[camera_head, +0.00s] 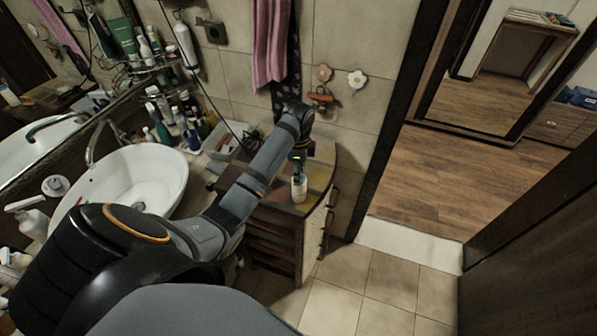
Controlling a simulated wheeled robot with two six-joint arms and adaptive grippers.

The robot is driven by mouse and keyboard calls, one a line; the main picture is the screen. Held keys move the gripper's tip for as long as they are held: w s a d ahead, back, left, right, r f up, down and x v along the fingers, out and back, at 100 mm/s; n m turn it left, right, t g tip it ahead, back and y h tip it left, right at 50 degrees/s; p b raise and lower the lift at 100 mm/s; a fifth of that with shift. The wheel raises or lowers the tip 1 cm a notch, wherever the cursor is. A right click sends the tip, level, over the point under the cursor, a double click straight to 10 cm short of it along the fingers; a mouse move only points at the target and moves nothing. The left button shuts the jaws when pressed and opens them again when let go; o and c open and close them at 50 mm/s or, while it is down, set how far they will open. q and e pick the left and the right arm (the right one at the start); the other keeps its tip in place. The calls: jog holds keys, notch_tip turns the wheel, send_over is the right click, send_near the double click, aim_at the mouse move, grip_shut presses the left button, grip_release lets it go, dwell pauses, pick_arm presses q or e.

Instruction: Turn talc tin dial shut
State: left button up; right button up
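A small pale tin (299,190), which looks like the talc tin, stands upright on the top of a wooden cabinet (322,178), near its front edge. My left gripper (298,170) points down directly over the tin's top, at or very close to it. The gripper hides the top of the tin, so the dial does not show. The fingers are too small and dark to tell whether they are open or shut on it. My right gripper is not in view.
A white basin (150,180) lies left of the cabinet, with several bottles behind it. A grey bin or tray (222,143) sits behind my arm. A pink towel (271,45) hangs on the wall behind. Tiled floor (375,290) is clear at the lower right.

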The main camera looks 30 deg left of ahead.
pick_arm(q)
jog(key=shift+d, duration=0.1)
jog(key=shift+c, duration=1.1)
jog(key=shift+r, duration=0.1)
jog(key=shift+c, duration=1.1)
jog(key=shift+d, duration=0.1)
jog(key=shift+c, duration=0.5)
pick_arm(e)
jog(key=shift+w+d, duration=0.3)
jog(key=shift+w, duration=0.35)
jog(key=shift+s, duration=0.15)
pick_arm(q)
jog(key=shift+n, duration=0.9)
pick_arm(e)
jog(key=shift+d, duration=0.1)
pick_arm(q)
jog(key=o, duration=1.2)
